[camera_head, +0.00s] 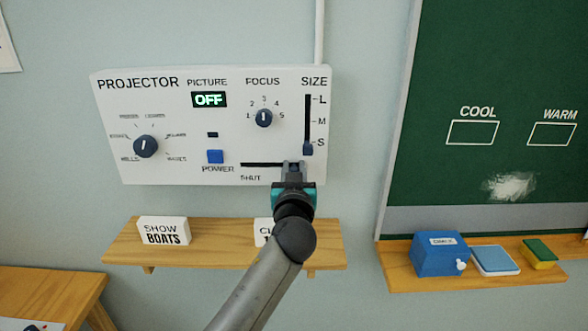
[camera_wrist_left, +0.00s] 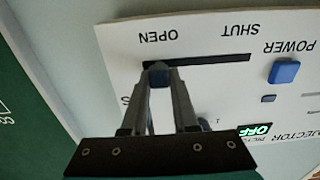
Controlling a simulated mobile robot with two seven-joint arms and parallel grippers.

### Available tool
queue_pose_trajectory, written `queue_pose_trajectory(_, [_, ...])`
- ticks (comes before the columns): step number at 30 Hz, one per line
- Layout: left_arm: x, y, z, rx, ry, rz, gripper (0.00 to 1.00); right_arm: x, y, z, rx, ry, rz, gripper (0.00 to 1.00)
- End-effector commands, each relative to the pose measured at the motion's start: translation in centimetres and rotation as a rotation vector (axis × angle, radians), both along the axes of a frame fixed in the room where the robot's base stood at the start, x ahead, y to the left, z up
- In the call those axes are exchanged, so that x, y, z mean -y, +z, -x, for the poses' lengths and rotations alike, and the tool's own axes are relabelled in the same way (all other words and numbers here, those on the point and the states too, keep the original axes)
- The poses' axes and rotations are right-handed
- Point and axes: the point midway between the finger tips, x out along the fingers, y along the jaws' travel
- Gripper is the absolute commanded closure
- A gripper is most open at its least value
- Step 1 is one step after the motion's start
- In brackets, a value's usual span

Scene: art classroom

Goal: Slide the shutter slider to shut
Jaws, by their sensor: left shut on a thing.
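The white projector panel (camera_head: 180,100) is on the wall, with a horizontal black shutter slot (camera_head: 262,164) low on its right side. In the head view the slot's SHUT label (camera_head: 250,178) is at its left end. My left gripper (camera_head: 293,166) is at the slot's right end and hides that part. The bare slot (camera_wrist_left: 215,60) runs from there toward SHUT (camera_wrist_left: 240,30). My right gripper is not in view.
The size slider (camera_head: 308,149) is just above and right of my gripper. A wooden shelf (camera_head: 205,250) with signs is below the panel. A green chalkboard (camera_head: 490,70) is at the right.

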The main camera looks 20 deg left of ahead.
Motion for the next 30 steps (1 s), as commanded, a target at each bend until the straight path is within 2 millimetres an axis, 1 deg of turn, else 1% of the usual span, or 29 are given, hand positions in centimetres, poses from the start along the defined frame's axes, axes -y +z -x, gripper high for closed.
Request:
queue_pose_trajectory(21, [-0.1, -0.1, 0.0, -0.002, 0.0, 0.001, 1.0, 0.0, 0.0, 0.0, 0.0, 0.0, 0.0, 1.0])
queue_pose_trajectory(23, [-0.6, -0.1, 0.2, -0.003, 0.0, 0.002, 1.0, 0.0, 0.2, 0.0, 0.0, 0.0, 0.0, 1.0])
queue_pose_trajectory(26, [-2.4, -0.1, 0.7, -0.005, 0.002, 0.002, 1.0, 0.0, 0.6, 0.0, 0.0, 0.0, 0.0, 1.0])
queue_pose_trajectory(30, [-5.8, 0.1, 1.7, -0.004, 0.004, 0.001, 1.0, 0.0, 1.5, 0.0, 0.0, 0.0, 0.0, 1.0])
